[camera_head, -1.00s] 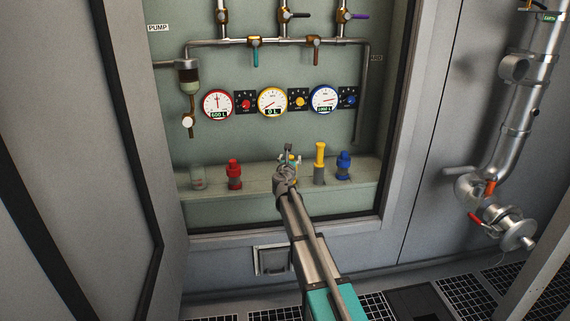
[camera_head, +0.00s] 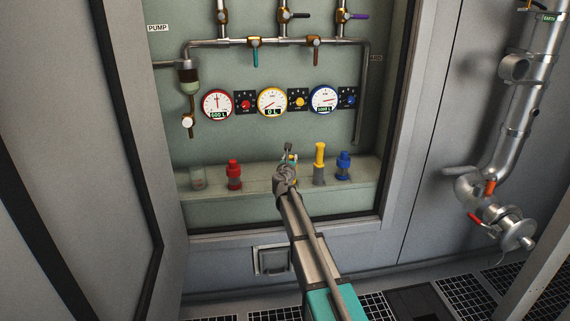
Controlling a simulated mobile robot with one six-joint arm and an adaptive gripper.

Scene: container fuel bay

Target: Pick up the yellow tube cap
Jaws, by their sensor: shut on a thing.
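My gripper (camera_head: 290,158) is over the shelf in the recessed panel, left of the tall yellow tube. It is shut on a small yellow piece (camera_head: 295,167), which looks like the yellow tube cap. My own wrist and arm hide most of it, so whether it touches the shelf cannot be told. The yellow tube (camera_head: 319,160) stands upright on the shelf with a grey lower part, apart from my gripper.
Gauges (camera_head: 272,102) and valve pipes (camera_head: 300,41) are on the wall above. The open door (camera_head: 90,160) bounds the left side.

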